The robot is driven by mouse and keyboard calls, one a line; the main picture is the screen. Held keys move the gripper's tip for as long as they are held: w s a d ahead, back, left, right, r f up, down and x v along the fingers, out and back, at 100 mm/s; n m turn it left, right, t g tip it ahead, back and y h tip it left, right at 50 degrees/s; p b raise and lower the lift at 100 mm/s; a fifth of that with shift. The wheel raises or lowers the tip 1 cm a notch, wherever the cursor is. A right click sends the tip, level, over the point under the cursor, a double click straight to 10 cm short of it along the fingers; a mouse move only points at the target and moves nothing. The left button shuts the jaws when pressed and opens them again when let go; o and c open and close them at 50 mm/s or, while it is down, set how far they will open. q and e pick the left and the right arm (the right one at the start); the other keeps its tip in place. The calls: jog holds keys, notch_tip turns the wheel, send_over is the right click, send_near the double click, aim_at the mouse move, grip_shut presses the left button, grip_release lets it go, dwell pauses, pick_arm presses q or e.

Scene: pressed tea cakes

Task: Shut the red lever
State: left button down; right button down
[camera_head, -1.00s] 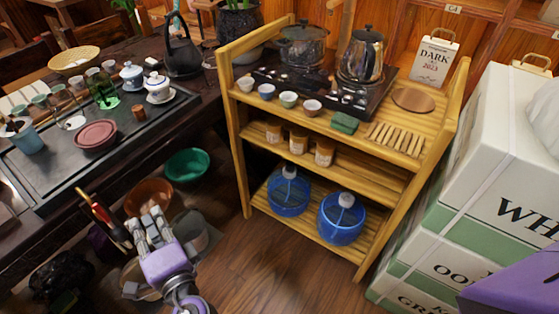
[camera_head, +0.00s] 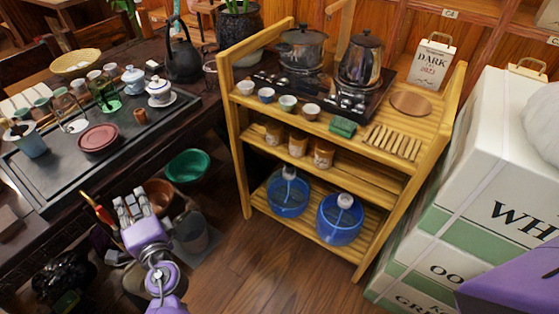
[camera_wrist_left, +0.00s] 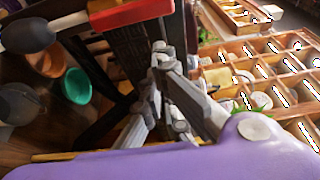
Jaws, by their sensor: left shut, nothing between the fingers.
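A red lever-like piece (camera_head: 98,208) shows low at the left in the head view, in front of the dark tea table. In the left wrist view a bright red bar (camera_wrist_left: 132,15) runs across the top, close to the fingertips. I take them to be the same part, though its mount is not clear. My left gripper (camera_head: 126,202) is just right of the red piece, with its fingers together and empty. The fingers (camera_wrist_left: 160,58) also show in the left wrist view, below the red bar; touching cannot be made out. My right gripper is not in view.
A green bowl (camera_head: 188,166) and a grey bin (camera_head: 190,232) stand near the left gripper. The tea table (camera_head: 60,185) is behind it. A wooden shelf (camera_head: 243,150) stands to the right. In the wrist view a dark rounded tool head (camera_wrist_left: 28,36) lies left of the red bar.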

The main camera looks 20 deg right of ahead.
aim_at(105, 216)
pick_arm(q)
jog(key=shift+s+a+r, duration=0.1)
jog(key=shift+s+a, duration=0.6)
jog(key=shift+a, duration=0.2)
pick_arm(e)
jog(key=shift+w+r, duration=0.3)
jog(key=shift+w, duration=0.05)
pick_arm(q)
jog(key=shift+s+a+r+n+b, duration=0.15)
jog(key=shift+n+b, duration=0.25)
jog(key=shift+b, duration=0.45)
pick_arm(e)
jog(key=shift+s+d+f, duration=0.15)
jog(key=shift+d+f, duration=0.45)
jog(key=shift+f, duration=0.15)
